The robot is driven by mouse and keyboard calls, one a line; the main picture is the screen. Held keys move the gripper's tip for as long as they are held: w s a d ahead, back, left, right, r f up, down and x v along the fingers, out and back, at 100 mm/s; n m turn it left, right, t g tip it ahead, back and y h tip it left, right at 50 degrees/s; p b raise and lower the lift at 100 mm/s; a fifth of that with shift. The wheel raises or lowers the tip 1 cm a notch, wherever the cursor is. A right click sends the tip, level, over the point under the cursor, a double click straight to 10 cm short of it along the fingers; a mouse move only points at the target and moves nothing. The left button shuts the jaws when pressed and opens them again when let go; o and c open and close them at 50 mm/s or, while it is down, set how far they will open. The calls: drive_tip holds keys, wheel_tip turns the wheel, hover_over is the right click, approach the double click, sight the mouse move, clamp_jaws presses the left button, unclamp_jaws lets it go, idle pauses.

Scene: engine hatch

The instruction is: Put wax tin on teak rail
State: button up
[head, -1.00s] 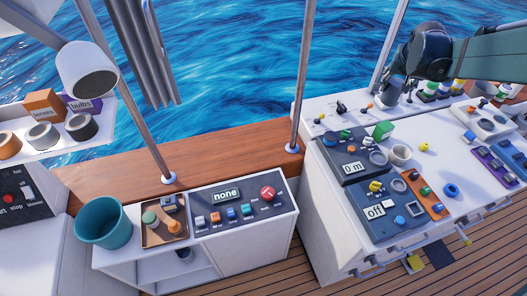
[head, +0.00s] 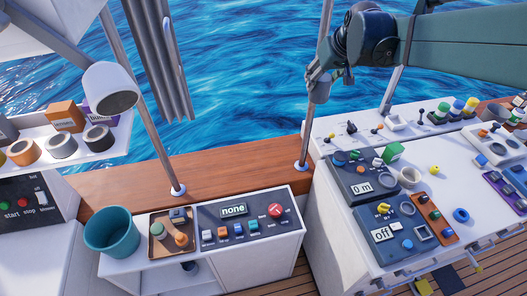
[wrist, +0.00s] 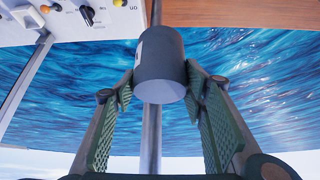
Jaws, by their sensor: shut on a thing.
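The wax tin, a plain grey cylinder (wrist: 160,72) with a sliver of white label at its left edge, is held between the fingers of my gripper (wrist: 160,90) in the wrist view. In the head view my gripper (head: 318,78) hangs at the upper middle, over the water as seen, and the tin there is small and partly hidden. The teak rail (head: 235,150) is a brown wooden band running behind the consoles. It also shows at the top of the wrist view (wrist: 245,12). The tin appears raised clear of the rail.
Metal posts stand on the rail, one (head: 316,125) close to my gripper in the picture. A lamp (head: 111,90) hangs at left. A teal bucket (head: 111,232) and switch panel (head: 243,220) are in front of the rail. The rail's top between the posts is bare.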

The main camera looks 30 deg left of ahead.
drive_tip(key=s+a+f+n+b, duration=0.1)
drive_tip(key=s+a+f, duration=0.15)
drive_tip(key=a, duration=0.25)
drive_tip(key=a+f+b, duration=0.3)
drive_tip(key=a+f, duration=0.1)
drive_tip(key=f, duration=0.7)
drive_tip(key=a+f+m+b, duration=0.1)
drive_tip(key=a+f+b, duration=0.3)
drive_tip(key=f, duration=0.7)
drive_tip(key=a+f+b, duration=0.4)
drive_tip(key=a+f, duration=0.2)
drive_tip(key=f, duration=0.5)
drive_tip(key=shift+s+f+m, duration=0.15)
drive_tip(key=shift+f+m, duration=0.1)
drive_tip(key=shift+m, duration=0.15)
wheel_tip(320, 180, down, 6)
drive_tip(key=b, duration=0.1)
drive_tip(key=shift+b, duration=0.35)
drive_tip(key=shift+f, duration=0.2)
drive_tip(key=shift+f+b, duration=0.4)
drive_tip(key=shift+f, duration=1.4)
drive_tip(key=shift+f, duration=0.1)
drive_tip(key=o, duration=1.1)
